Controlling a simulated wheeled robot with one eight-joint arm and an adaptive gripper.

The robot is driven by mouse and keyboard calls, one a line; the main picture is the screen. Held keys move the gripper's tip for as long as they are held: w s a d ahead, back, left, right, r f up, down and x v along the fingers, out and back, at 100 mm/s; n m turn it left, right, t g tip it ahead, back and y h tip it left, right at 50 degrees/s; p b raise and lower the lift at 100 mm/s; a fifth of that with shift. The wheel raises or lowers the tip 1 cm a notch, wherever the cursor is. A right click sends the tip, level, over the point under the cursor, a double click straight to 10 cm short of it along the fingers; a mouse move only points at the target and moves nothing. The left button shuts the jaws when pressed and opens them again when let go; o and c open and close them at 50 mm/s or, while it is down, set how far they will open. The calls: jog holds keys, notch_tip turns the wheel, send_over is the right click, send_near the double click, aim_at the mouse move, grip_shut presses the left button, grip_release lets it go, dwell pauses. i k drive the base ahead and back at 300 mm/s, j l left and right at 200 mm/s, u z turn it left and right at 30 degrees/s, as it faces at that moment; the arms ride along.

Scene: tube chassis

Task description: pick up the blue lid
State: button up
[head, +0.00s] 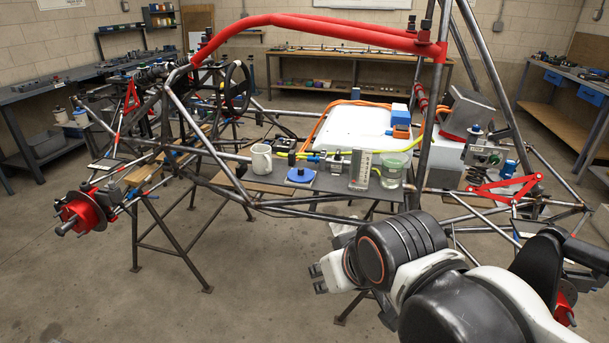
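The blue lid (300,176) is a flat round disc with a small raised part on top. It lies on the dark flat panel (325,182) in the middle of the tube chassis. A white mug (261,160) stands to its left. My gripper (318,279) is low in the picture, in front of the chassis and below and right of the lid, well apart from it. Whether the fingers are open or shut is unclear. I see nothing held.
A grey block with markings (360,170) and a glass beaker (391,170) stand right of the lid. Behind it are a metal fitting (337,161) and hoses. A front tube (310,201) and the red upper tube (330,30) bound the space. Floor is clear at front left.

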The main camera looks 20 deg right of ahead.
aim_at(299, 174)
jog(key=i+l+u, duration=0.25)
jog(key=i+l, duration=0.15)
jog(key=i+l+u, duration=0.3)
jog(key=i+l, duration=0.2)
jog(key=i, duration=0.1)
